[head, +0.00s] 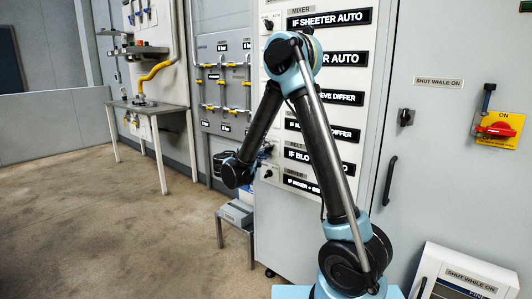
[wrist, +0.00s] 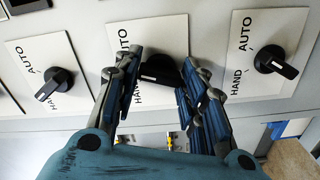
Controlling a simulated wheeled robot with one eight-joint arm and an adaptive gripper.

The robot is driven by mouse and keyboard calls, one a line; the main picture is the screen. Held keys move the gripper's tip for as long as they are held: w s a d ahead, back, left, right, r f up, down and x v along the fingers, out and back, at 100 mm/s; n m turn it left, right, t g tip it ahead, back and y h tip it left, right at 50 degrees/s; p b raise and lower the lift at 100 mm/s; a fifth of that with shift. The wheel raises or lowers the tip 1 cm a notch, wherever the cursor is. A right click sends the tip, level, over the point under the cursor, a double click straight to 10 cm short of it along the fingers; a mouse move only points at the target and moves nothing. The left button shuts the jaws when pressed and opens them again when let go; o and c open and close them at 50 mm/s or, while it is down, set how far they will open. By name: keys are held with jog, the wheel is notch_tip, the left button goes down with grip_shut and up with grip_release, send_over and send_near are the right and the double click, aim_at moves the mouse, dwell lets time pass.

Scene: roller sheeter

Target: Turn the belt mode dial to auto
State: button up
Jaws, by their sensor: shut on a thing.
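In the wrist view, a black dial (wrist: 158,69) sits on a white plate marked AUTO and HAND, in the middle of three such dials. My gripper (wrist: 161,75) has one finger on each side of this dial and is shut on it. The fingers partly cover the dial, and I cannot tell which mark it points to. In the head view, my gripper (head: 264,152) is at the left side of the white panel, near a small label reading BELT (head: 297,146). My arm hides part of the panel there.
In the wrist view, another dial (wrist: 54,84) is on the left and a third dial (wrist: 276,61) on the right, close to my fingers. In the head view, a low stand (head: 236,222) is below my gripper. Open floor (head: 110,215) lies to the left.

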jog(key=shift+f+m, duration=0.1)
jog(key=shift+m, duration=1)
jog(key=o, duration=1.1)
jog(key=shift+c, duration=0.2)
jog(key=shift+a, duration=0.1)
jog(key=v, duration=1.1)
jog(key=shift+s+a, duration=0.25)
jog(key=shift+s, duration=0.05)
